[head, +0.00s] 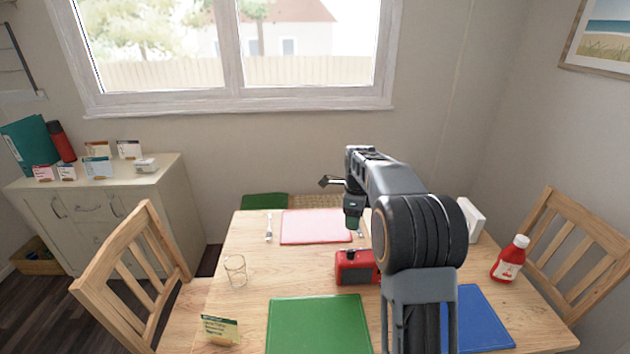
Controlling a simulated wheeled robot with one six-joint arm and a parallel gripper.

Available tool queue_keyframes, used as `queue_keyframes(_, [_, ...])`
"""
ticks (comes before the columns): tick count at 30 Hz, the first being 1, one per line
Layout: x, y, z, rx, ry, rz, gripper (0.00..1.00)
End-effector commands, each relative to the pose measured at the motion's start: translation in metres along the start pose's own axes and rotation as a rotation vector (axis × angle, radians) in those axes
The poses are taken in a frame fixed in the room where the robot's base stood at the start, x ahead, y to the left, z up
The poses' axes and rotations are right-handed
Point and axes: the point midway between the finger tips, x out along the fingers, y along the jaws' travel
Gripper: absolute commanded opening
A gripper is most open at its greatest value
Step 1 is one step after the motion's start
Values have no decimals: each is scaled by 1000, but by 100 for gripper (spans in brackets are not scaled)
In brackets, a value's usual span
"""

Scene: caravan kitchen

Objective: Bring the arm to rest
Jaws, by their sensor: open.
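My arm rises from the bottom of the head view over the right half of the wooden table (240,296) and bends away from me toward the window. My gripper (328,182) is at the far end, above the far side of the table near the pink placemat (305,228). It points left and is small in the picture. Its fingers look apart, and I see nothing held between them. The arm hides part of the table and part of a red box-shaped object (354,268) below it.
On the table are a glass (235,270), a small card (221,330), a green placemat (318,325), a blue placemat (478,318), a ketchup bottle (510,260) and a white item (472,221). Chairs (140,270) stand around it. A cabinet (110,200) is at the left.

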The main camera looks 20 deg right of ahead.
Motion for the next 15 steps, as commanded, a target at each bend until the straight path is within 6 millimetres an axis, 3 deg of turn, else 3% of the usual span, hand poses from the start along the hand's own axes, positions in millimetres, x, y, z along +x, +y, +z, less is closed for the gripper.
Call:
queue_keyframes(4, [0, 0, 0, -46, 0, -1, 56])
queue_keyframes(7, [1, -3, 1, -200, -5, -18, 56])
queue_keyframes(11, [27, 10, -4, -544, 0, 10, 56])
queue_keyframes(15, [31, 52, -11, -1012, -2, -1, 56])
